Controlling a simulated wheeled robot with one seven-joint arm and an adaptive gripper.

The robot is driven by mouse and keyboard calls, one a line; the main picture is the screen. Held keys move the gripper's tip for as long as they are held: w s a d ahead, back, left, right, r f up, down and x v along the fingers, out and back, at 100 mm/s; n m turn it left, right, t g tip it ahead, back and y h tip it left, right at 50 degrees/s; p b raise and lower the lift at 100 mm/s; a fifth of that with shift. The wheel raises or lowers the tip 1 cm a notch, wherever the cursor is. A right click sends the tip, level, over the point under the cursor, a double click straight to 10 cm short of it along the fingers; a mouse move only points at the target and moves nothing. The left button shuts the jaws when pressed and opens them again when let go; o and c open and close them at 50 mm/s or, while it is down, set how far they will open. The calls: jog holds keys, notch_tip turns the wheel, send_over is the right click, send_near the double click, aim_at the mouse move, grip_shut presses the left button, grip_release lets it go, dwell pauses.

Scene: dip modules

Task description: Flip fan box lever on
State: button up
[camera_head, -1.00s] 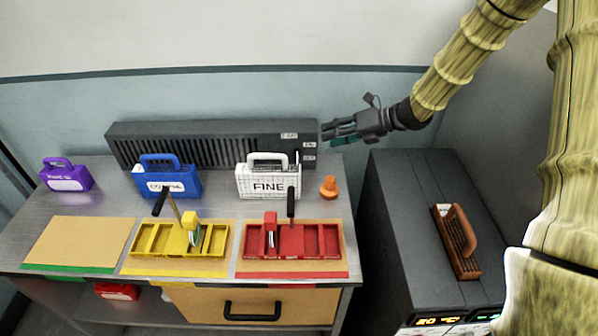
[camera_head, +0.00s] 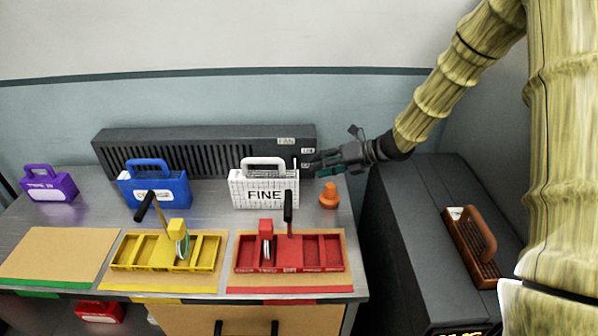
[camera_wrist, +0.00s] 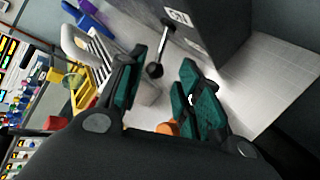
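The fan box (camera_head: 200,150) is a long dark grey vented box at the back of the bench, with a "FAN" label and smaller labels at its right end. In the wrist view the dark box (camera_wrist: 205,25) shows a lever (camera_wrist: 156,68), a thin rod with a black ball knob. My gripper (camera_head: 318,164) is at the box's right end in the head view, where I cannot make out the lever. In the wrist view my gripper (camera_wrist: 160,94) is open, with teal pads apart. The knob appears in the gap between them, apparently beyond the tips; contact is not clear.
A white "FINE" case (camera_head: 264,187) and an orange cone-like object (camera_head: 328,196) stand close below my gripper. Blue (camera_head: 155,188) and purple (camera_head: 50,187) cases stand left. Yellow (camera_head: 150,265) and red (camera_head: 305,267) trays lie in front. A dark cabinet (camera_head: 420,240) stands right.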

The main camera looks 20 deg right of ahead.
jog(key=shift+p+x, duration=0.7)
jog(key=shift+x, duration=3.2)
grip_shut()
